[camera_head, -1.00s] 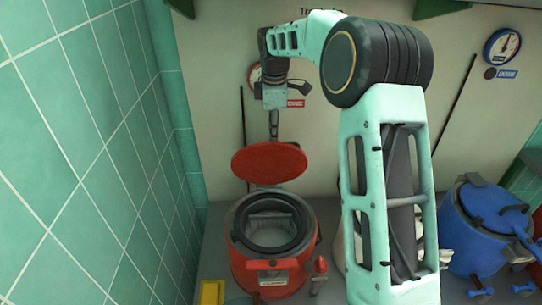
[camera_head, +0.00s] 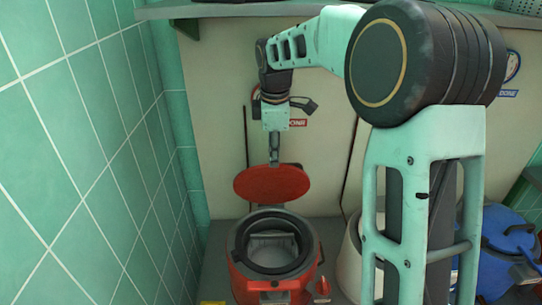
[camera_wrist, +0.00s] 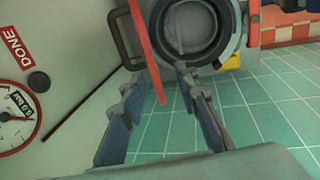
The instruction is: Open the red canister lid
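The red canister (camera_head: 323,262) stands against the back wall with its dark round mouth uncovered. Its red lid (camera_head: 272,183) is raised behind and above the mouth, tilted up. My gripper (camera_head: 274,158) hangs at the lid's upper edge in the head view, where its fingers are small and hard to read. In the wrist view my gripper (camera_wrist: 159,80) has its two fingers spread apart. The lid shows edge-on as a red strip (camera_wrist: 146,50) between them, with gaps on both sides. The canister's round opening (camera_wrist: 190,28) lies beyond the fingertips.
A blue canister (camera_head: 510,240) stands at the right, partly behind my arm, which also covers a pale vessel (camera_head: 349,262). A green tiled wall (camera_head: 85,150) closes the left side. A gauge (camera_wrist: 15,115) and DONE sign (camera_wrist: 18,43) are on the back wall.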

